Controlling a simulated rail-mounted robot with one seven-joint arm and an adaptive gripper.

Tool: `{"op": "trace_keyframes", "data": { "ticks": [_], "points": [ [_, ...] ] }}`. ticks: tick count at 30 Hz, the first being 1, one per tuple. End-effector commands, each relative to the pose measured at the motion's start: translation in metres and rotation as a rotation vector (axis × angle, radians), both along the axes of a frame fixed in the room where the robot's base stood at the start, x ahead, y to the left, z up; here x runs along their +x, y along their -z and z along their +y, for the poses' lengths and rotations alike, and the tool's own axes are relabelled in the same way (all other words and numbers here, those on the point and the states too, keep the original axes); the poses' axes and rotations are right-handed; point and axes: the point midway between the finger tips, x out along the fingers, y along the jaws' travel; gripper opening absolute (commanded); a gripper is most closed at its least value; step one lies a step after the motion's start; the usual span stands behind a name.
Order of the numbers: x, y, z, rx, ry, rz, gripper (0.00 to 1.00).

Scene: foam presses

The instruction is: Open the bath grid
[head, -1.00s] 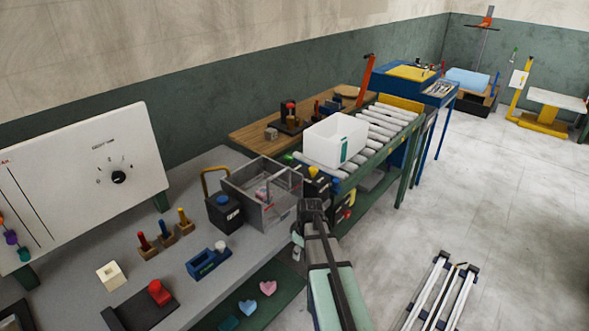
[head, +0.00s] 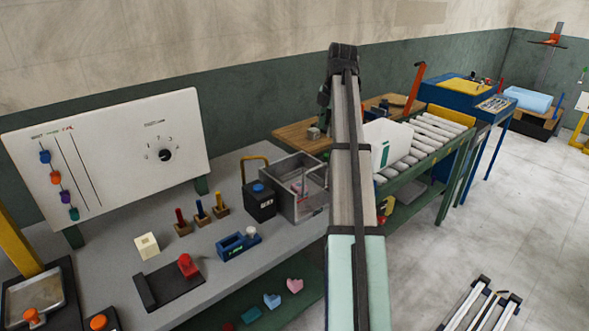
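A grey, open-topped metal bath (head: 289,203) stands at the right end of the grey bench in the head view. Thin bars and a small pinkish thing show inside it. I cannot make out the grid clearly, nor whether it is open or shut. My arm rises just right of the bath, passes in front of the area beside it, and ends in a dark joint high in the picture. My gripper cannot be made out; it seems hidden behind the arm.
A black box with a yellow handle (head: 259,202) stands close left of the bath. Several pegs, a blue block (head: 232,246) and a red-knobbed plate (head: 170,287) lie left.

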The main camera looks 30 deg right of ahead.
Motion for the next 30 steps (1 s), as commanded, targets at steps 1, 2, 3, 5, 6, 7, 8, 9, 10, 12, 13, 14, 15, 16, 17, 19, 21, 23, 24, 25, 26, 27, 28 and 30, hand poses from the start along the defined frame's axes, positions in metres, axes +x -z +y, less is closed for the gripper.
{"op": "trace_keyframes", "data": {
  "ticks": [1, 2, 3, 5, 6, 7, 8, 9, 10, 12, 13, 14, 15, 16, 17, 19, 21, 23, 24, 25, 26, 27, 28, 30],
  "points": [
    [-0.001, -0.009, -0.004, -0.005, -0.019, 0.000, 0.37],
    [-0.003, -0.011, -0.005, -0.007, -0.028, -0.001, 0.37],
    [-0.004, -0.014, -0.006, -0.008, -0.039, 0.000, 0.37],
    [-0.005, -0.014, -0.006, -0.010, -0.047, 0.002, 0.37],
    [-0.005, -0.012, -0.006, -0.009, -0.048, 0.002, 0.37],
    [-0.005, -0.009, -0.006, -0.009, -0.049, 0.002, 0.37],
    [-0.004, -0.007, -0.005, -0.009, -0.049, 0.002, 0.37],
    [-0.004, -0.002, -0.005, -0.009, -0.048, 0.003, 0.37],
    [-0.003, 0.002, -0.004, -0.009, -0.048, 0.003, 0.37],
    [-0.001, 0.013, -0.004, -0.009, -0.048, 0.003, 0.37],
    [0.000, 0.018, -0.004, -0.009, -0.048, 0.003, 0.37],
    [0.001, 0.023, -0.004, -0.008, -0.048, 0.004, 0.37],
    [0.002, 0.031, -0.004, -0.008, -0.047, 0.004, 0.37],
    [0.004, 0.037, -0.004, -0.008, -0.047, 0.004, 0.37],
    [0.004, 0.043, -0.003, -0.009, -0.047, 0.004, 0.37],
    [0.008, 0.056, -0.003, -0.009, -0.047, 0.004, 0.37],
    [0.010, 0.070, -0.003, -0.008, -0.046, 0.004, 0.37],
    [0.013, 0.081, -0.003, -0.008, -0.046, 0.004, 0.37],
    [0.014, 0.089, -0.003, -0.008, -0.046, 0.004, 0.37],
    [0.015, 0.095, -0.003, -0.008, -0.046, 0.004, 0.37],
    [0.016, 0.100, -0.003, -0.008, -0.046, 0.004, 0.37],
    [0.018, 0.107, -0.003, -0.008, -0.046, 0.004, 0.37],
    [0.019, 0.112, -0.003, -0.008, -0.046, 0.004, 0.37],
    [0.021, 0.123, -0.003, -0.008, -0.046, 0.003, 0.37]
  ]
}}
